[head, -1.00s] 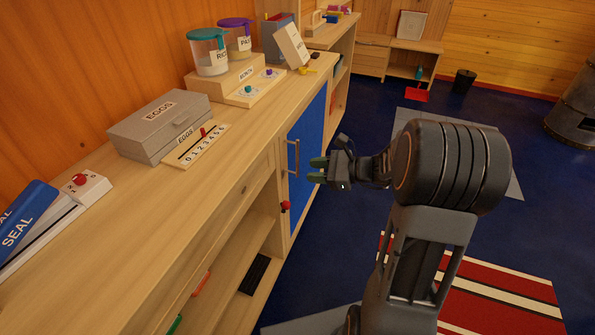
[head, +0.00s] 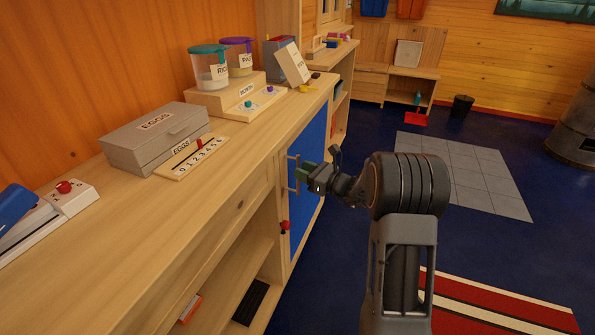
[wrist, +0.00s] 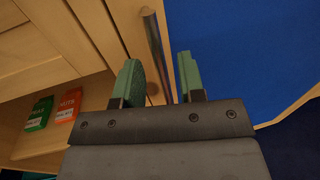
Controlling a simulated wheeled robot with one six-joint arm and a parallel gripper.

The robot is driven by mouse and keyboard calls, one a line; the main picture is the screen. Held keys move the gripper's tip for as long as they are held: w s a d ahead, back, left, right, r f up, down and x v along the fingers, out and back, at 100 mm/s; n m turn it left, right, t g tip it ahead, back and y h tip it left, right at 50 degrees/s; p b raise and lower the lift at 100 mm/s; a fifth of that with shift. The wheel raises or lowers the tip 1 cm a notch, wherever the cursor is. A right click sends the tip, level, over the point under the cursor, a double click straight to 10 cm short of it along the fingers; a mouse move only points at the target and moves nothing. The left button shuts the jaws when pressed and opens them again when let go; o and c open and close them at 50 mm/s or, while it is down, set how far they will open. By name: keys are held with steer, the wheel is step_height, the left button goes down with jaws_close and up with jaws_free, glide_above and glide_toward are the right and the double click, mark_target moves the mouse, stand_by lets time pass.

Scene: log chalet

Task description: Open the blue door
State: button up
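The blue door (head: 313,140) is set in the front of the wooden cabinet and looks closed. It also shows in the wrist view (wrist: 235,60). Its upright metal bar handle (head: 291,174) is near the door's left edge. My gripper (head: 305,173) is at the handle. In the wrist view my gripper (wrist: 160,80) has its two green fingers apart, and the handle (wrist: 155,50) runs between them with visible gaps on both sides. A red knob (head: 285,225) is on the cabinet just below and left of the handle.
The counter (head: 130,215) bears a grey eggs box (head: 155,138), jars, and a number slider. Open shelves (head: 225,285) are left of the door. The floor right of the door is clear, with a grey tiled patch (head: 480,180) and a striped rug (head: 490,305).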

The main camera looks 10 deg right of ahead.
steer(key=shift+x, duration=1.15)
steer(key=shift+c, duration=0.5)
jaws_close()
